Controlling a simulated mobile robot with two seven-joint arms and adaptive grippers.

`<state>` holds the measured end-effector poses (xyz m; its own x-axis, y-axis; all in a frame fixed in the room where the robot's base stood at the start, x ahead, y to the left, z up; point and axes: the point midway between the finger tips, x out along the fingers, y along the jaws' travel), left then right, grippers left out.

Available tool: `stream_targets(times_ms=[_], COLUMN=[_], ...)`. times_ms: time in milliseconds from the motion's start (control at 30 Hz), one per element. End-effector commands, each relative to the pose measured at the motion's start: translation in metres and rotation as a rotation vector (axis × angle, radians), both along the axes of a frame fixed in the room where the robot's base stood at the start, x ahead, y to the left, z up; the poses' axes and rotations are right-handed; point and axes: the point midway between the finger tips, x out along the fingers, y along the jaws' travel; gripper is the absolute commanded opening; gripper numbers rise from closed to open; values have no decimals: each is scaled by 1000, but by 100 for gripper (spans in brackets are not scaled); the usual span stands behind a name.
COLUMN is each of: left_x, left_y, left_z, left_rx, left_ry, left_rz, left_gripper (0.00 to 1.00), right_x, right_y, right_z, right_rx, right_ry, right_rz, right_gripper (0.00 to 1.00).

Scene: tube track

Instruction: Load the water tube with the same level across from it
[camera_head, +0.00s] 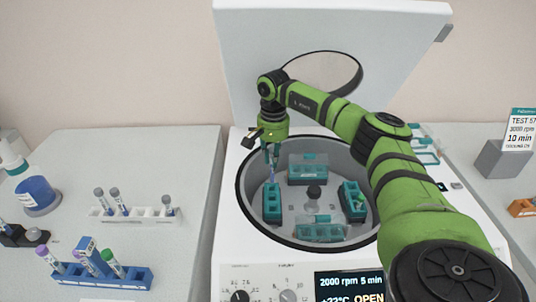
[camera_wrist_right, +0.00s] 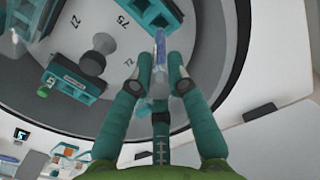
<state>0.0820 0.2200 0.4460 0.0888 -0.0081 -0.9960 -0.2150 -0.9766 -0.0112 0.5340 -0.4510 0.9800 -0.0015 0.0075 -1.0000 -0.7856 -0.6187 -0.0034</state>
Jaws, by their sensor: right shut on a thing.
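My right gripper (camera_head: 271,158) is shut on a clear tube with blue liquid, the water tube (camera_wrist_right: 160,52). It holds the tube roughly upright over the left teal bucket (camera_head: 272,206) inside the open centrifuge (camera_head: 245,215). I cannot tell whether the tube's lower end is inside a hole. The right teal bucket (camera_head: 349,194), across the rotor, holds a green-capped tube (camera_head: 360,204); its cap also shows in the right wrist view (camera_wrist_right: 43,92). Back (camera_head: 308,172) and front (camera_head: 318,233) teal buckets show too. My left gripper is not in view.
The raised lid (camera_head: 245,60) stands behind the bowl. A rotor knob (camera_head: 314,193) stands in the middle. On the left table are a white rack (camera_head: 145,217) with grey-capped tubes, a blue rack (camera_head: 135,275) with capped tubes, and a blue bottle (camera_head: 37,193).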

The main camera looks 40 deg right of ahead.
Motion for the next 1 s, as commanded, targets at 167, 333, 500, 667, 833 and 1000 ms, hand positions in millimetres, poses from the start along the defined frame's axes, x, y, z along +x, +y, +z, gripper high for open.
stream_targets(times_ms=[167, 333, 500, 667, 833, 1000], left_x=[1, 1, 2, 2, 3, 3], left_y=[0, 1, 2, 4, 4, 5], left_z=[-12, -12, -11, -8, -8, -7], left_rx=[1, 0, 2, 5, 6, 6], left_ry=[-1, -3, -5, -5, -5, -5], left_rz=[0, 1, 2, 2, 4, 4], left_gripper=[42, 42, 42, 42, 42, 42], right_x=[0, 0, 0, 1, 1, 1], right_y=[1, 1, 1, 1, 1, 1], right_z=[-13, -14, -13, -12, -13, -13], right_rx=[-1, 0, 0, 0, 0, 0], right_ry=[1, 0, 0, 0, 0, 0], right_rz=[0, 0, 0, 0, 0, 0], right_gripper=[0, 0, 0, 0, 0, 0])
